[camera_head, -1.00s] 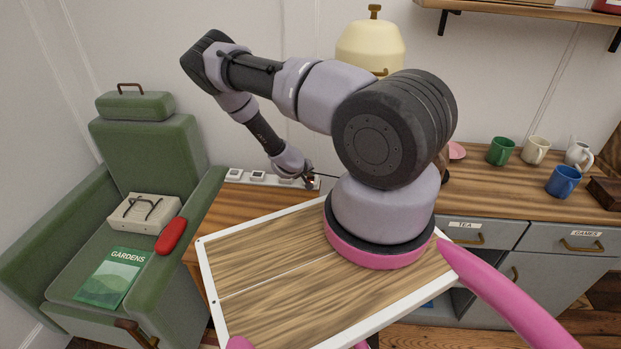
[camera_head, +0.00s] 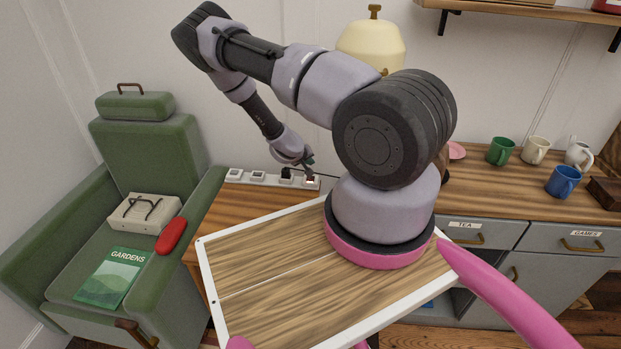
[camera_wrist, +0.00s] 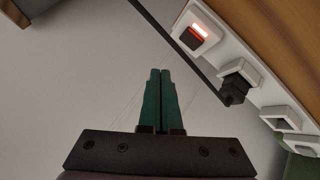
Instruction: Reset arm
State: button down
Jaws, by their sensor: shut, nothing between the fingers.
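My gripper (camera_head: 309,162) is shut and empty, just above the right end of a white power strip (camera_head: 272,179) at the back of the wooden counter. In the wrist view the two green fingers (camera_wrist: 157,100) are pressed together, with a pale wall behind them. The power strip shows there at the upper right (camera_wrist: 245,70), apart from the fingers. Its end switch (camera_wrist: 196,36) glows red. A black plug (camera_wrist: 236,82) sits in the socket beside it; the other sockets I can see look empty.
A green armchair (camera_head: 150,150) with a book (camera_head: 112,277), a red case (camera_head: 172,236) and glasses on a box (camera_head: 146,213) stands left. Mugs, including a blue one (camera_head: 563,181), stand on the right counter. A cream lidded container (camera_head: 369,45) is behind my arm.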

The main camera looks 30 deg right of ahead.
jog(key=shift+r, duration=0.5)
jog(key=s+a+r+m+y, duration=0.15)
jog(key=a+r, duration=0.35)
jog(key=r, duration=0.7)
jog(key=a+r+m+y, duration=0.1)
jog(key=a+r+y, duration=0.25)
jog(key=r, duration=0.75)
jog(key=s+a+r+m+y, duration=0.15)
jog(key=a+r, duration=0.35)
jog(key=r, duration=0.7)
jog(key=s+a+r+y, duration=0.1)
jog(key=s+a+r, duration=0.1)
jog(key=s+r, duration=0.9)
jog(key=s+a+r+n+t+y, duration=0.1)
jog(key=s+a+r, duration=0.2)
jog(key=s+r, duration=0.8)
jog(key=s, duration=0.5)
jog(key=shift+t+y, duration=0.3)
jog(key=shift+y, duration=0.05)
